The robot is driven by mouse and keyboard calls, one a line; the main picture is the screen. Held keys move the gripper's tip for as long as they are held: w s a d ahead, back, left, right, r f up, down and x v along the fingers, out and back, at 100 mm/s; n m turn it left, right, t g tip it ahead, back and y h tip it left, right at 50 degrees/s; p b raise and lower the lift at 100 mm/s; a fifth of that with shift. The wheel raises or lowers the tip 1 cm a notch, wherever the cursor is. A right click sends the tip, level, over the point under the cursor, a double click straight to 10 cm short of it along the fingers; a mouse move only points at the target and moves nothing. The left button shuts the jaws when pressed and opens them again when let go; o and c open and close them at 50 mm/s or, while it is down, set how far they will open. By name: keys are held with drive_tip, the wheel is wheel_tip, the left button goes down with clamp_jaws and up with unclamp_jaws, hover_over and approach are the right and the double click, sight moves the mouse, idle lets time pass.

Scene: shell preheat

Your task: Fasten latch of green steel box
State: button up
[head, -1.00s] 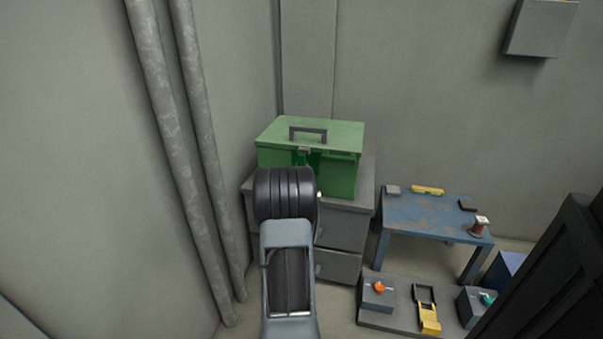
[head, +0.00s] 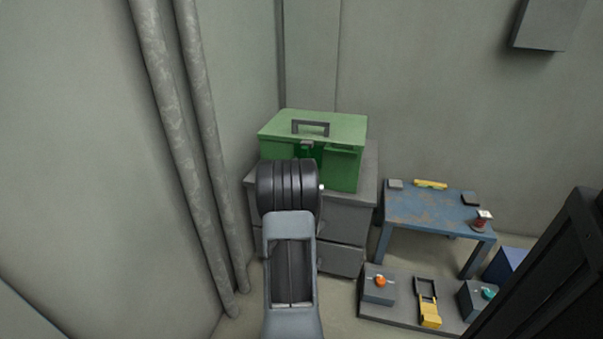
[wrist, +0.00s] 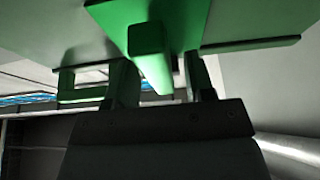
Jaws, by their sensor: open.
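The green steel box (head: 343,168) stands on a grey drawer cabinet, its lid down and a dark carrying handle (head: 310,127) on top. A small grey latch piece (head: 307,143) shows at the front edge of the lid. My arm covers the front of the box below it. In the wrist view my open gripper (wrist: 162,78) is close under the box's green underside surfaces. A green bar-like part (wrist: 150,58) reaches down between its two fingers; I cannot tell whether they touch it. In the head view the fingers are mostly hidden behind my wrist.
The grey cabinet (head: 345,218) stands in the corner, with vertical pipes (head: 182,130) on the wall at left. A worn blue table (head: 430,208) with small items stands at right. A low board (head: 400,313) with switches lies on the floor before it.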

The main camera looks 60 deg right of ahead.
drive_tip(key=p+v, duration=0.2)
drive_tip(key=v, duration=1.1)
drive_tip(key=shift+a, duration=0.25)
drive_tip(key=w+a+r+n+t+y+p, duration=0.25)
drive_tip(key=w+r+y+p, duration=0.25)
drive_tip(key=w+r+p, duration=0.3)
drive_tip(key=w+a+r+n+t+y+p, duration=0.1)
drive_tip(key=w+a+r+n+y+p, duration=0.2)
drive_tip(key=a+r+y+p, duration=0.35)
drive_tip(key=w+a+r+n+t+y+p, duration=0.1)
drive_tip(key=w+a+r+n+y+p, duration=0.2)
drive_tip(key=a+r+p, duration=0.65)
drive_tip(key=s+a+r+n+g+y+p, duration=0.5)
drive_tip(key=s+a+r+g+y+p, duration=0.2)
drive_tip(key=s+a+r+p, duration=0.6)
drive_tip(key=s+a+r, duration=0.2)
drive_tip(key=a+r, duration=0.3)
drive_tip(key=a, duration=0.1)
drive_tip(key=shift+n+g+p, duration=0.35)
drive_tip(key=shift+p, duration=0.05)
drive_tip(key=shift+a, duration=0.15)
